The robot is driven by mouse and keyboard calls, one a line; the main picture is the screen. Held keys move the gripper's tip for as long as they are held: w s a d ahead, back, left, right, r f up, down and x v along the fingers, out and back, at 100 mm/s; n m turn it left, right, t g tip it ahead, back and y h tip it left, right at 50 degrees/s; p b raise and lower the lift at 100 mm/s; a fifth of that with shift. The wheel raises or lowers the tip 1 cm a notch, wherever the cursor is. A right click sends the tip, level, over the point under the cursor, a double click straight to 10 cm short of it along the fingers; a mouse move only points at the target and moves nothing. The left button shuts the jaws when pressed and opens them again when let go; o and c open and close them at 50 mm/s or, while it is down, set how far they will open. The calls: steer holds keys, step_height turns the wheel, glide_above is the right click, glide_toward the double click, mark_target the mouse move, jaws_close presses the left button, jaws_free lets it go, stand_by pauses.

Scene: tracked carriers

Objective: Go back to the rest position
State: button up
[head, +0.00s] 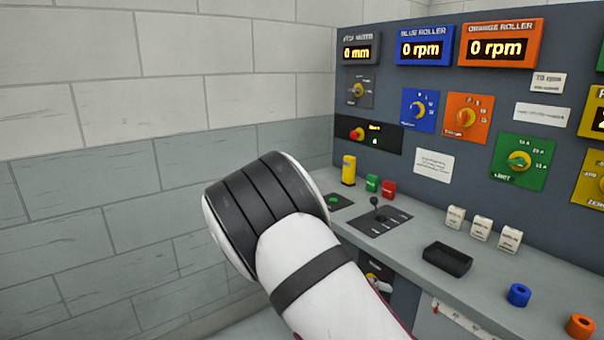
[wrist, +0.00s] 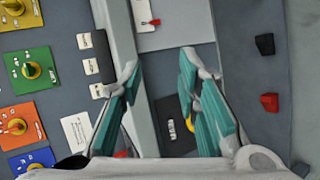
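In the wrist view my gripper (wrist: 160,72) has its two teal fingers spread apart, with nothing between them. It hangs in front of the console, level with the ledge and the lower front panel. In the head view my white arm with its black-banded joint crosses the lower middle, and the gripper itself is hidden. The console (head: 395,205) stands to the right with its dials and displays.
A brick wall (head: 110,140) stands left. Black (wrist: 264,44) and red (wrist: 269,102) pieces show at right in the wrist view.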

steer(key=s+d+r+m+g+y+p, duration=0.15)
steer(key=s+r+y, duration=0.25)
steer(key=s+r, duration=0.6)
steer(key=s+d+r+m+g+y+p, duration=0.1)
steer(key=s+d+r+y+p, duration=0.3)
steer(key=s+r, duration=0.6)
steer(key=s+a+r+t+y+p, duration=0.1)
steer(key=s+a+r+t+y, duration=0.1)
steer(key=s+r, duration=0.3)
steer(key=s+a+r+t+y+p, duration=0.2)
steer(key=s+r, duration=0.4)
steer(key=s, duration=0.6)
steer(key=shift+s+n+y, duration=0.2)
steer(key=shift+n+y, duration=0.1)
steer(key=shift+n, duration=0.05)
steer(key=shift+d+t, duration=0.15)
steer(key=shift+t, duration=0.1)
